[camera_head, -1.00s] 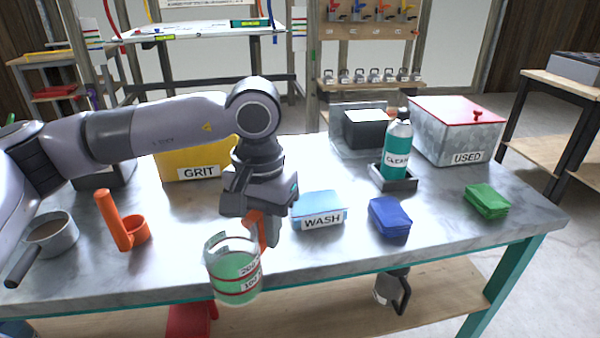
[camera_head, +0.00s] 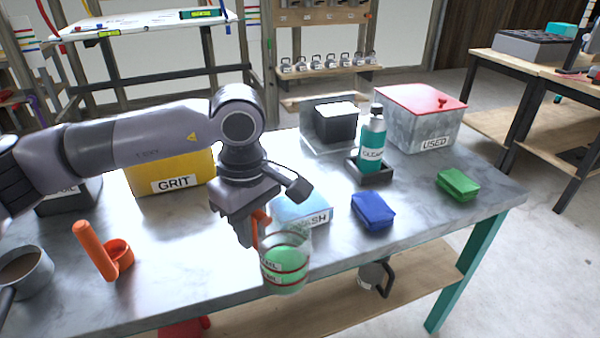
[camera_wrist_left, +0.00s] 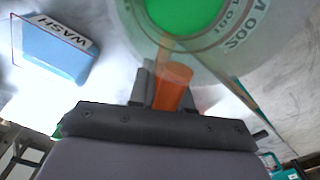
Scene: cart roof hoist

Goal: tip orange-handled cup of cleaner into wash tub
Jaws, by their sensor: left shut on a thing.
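My left gripper (camera_head: 252,230) is shut on the orange handle of a clear cup (camera_head: 286,262) holding green cleaner. The cup is upright and held in front of the wash tub, near the table's front edge. In the left wrist view the cup (camera_wrist_left: 215,45) shows its green liquid from above, with the orange handle (camera_wrist_left: 173,87) between the fingers. The wash tub (camera_head: 318,216) is a small blue-and-white tub labelled WASH; the cup and gripper partly cover it. It shows clear of the cup in the left wrist view (camera_wrist_left: 55,50). My right gripper is not in view.
A blue pad (camera_head: 373,211) and a green pad (camera_head: 457,184) lie to the right. A teal cleaner bottle (camera_head: 371,140) stands in a dark holder. The yellow GRIT bin (camera_head: 172,170), orange holder (camera_head: 100,250) and grey pot (camera_head: 28,272) are left. The USED bin (camera_head: 425,120) is back right.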

